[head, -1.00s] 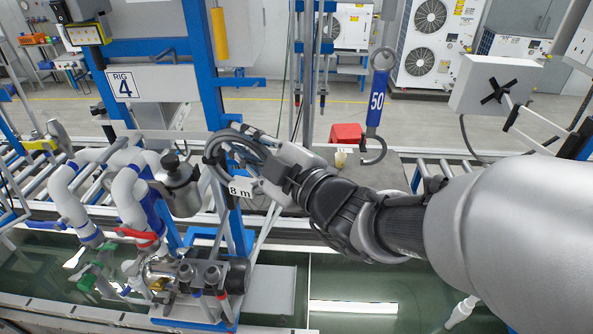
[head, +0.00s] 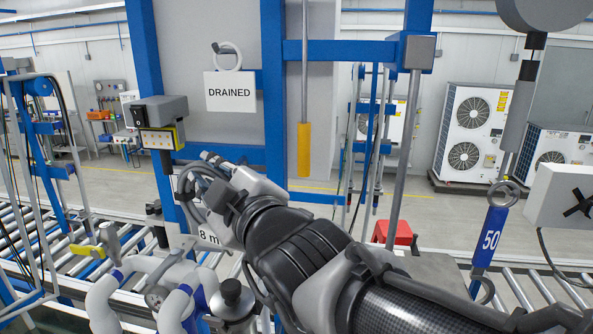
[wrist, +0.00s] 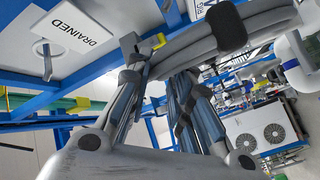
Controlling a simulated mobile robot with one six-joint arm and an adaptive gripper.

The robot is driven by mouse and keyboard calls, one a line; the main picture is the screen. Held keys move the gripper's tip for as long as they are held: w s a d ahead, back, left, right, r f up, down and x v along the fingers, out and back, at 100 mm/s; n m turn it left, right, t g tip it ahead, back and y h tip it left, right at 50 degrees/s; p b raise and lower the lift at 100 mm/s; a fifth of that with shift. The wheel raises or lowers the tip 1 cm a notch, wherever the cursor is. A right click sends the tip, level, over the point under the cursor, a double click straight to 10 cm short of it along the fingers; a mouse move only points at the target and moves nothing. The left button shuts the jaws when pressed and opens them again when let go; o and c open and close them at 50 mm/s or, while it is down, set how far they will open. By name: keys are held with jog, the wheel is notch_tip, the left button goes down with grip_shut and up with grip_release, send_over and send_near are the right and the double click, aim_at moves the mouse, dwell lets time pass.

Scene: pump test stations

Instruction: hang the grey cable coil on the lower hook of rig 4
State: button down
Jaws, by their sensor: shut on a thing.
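My gripper (head: 222,190) is shut on the grey cable coil (head: 186,187), which has a white tag (head: 208,236) reading "8 m". The coil is held in the air in front of rig 4's blue frame (head: 275,110). In the wrist view the coil (wrist: 195,48) runs as a thick grey bundle with a black tie across my gripper's fingers (wrist: 160,72). A short blue bar (head: 318,197) sticks out right of the post, apart from the coil; I cannot tell whether it is the lower hook. The rig's number plate is mostly hidden behind my gripper.
A white "DRAINED" sign (head: 230,92) hangs on the rig above my gripper. A switch box (head: 160,112) is at the left, a yellow cylinder (head: 304,150) hangs at the right. Grey pipes (head: 140,285) stand below.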

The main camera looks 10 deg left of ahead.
jog(key=w+p, duration=0.4)
jog(key=w, duration=0.3)
jog(key=shift+w+d+r, duration=0.25)
jog(key=shift+w+d, duration=0.1)
dwell(0.6)
jog(key=shift+w+d+r+p, duration=0.1)
jog(key=shift+w+p, duration=0.05)
jog(key=shift+p, duration=0.3)
jog(key=w+f, duration=0.1)
jog(key=w, duration=0.1)
jog(key=w+f, duration=0.2)
dwell(0.4)
